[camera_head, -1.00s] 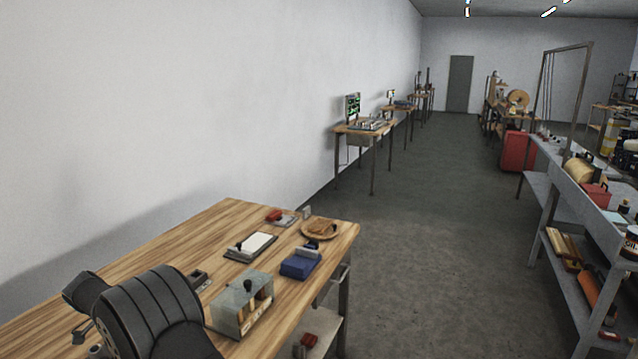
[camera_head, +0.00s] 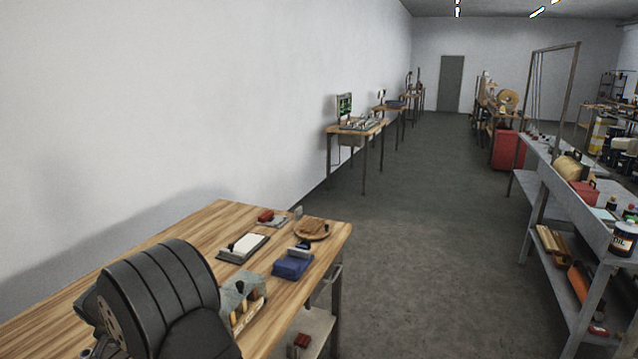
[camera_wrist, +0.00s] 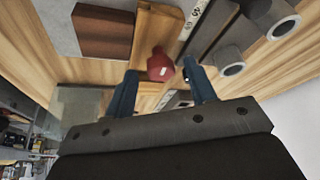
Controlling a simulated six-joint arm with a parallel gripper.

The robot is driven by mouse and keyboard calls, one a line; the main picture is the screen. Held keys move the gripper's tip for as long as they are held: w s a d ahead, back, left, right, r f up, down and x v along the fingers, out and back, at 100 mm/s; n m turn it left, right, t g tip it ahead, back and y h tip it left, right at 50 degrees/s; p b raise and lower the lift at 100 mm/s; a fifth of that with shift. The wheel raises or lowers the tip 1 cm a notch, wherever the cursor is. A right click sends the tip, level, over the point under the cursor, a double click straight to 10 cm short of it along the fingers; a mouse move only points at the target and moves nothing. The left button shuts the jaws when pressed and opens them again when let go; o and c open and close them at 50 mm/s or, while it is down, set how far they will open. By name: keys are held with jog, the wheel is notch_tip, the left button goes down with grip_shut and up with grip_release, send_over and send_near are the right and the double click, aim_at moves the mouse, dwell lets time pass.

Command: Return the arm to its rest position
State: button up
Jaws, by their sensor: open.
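My gripper (camera_wrist: 162,92) shows in the wrist view with its two dark blue fingers apart. A red rounded object (camera_wrist: 160,66) appears between and beyond the fingertips; I see no contact with it. In the head view my dark arm link fills the lower left, in front of the wooden workbench (camera_head: 130,248). The gripper itself cannot be made out in the head view.
The bench holds a grey block fixture (camera_head: 240,300), a blue box (camera_head: 292,264), a white pad on a dark plate (camera_head: 244,247), a round wooden tray (camera_head: 325,231) and a red item (camera_head: 265,216). Shelving (camera_head: 560,190) stands right. The floor between is clear.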

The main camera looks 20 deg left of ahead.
jog(key=shift+w+d+n+g+y, duration=0.1)
jog(key=shift+n+g+y, duration=0.25)
jog(key=shift+n, duration=0.8)
jog(key=shift+w+d+n+g+y, duration=0.15)
jog(key=shift+n+y, duration=0.3)
jog(key=shift+n, duration=0.7)
jog(key=shift+s+a, duration=0.1)
jog(key=shift+s+a+m+t+h, duration=0.15)
jog(key=shift+m+t+h, duration=0.35)
jog(key=shift+m, duration=1.1)
jog(key=shift+a+m+h, duration=0.1)
jog(key=shift+m+h, duration=0.35)
jog(key=shift+m, duration=0.75)
jog(key=shift+a+m+h, duration=0.1)
jog(key=shift+m+h, duration=0.35)
jog(key=shift+m, duration=0.75)
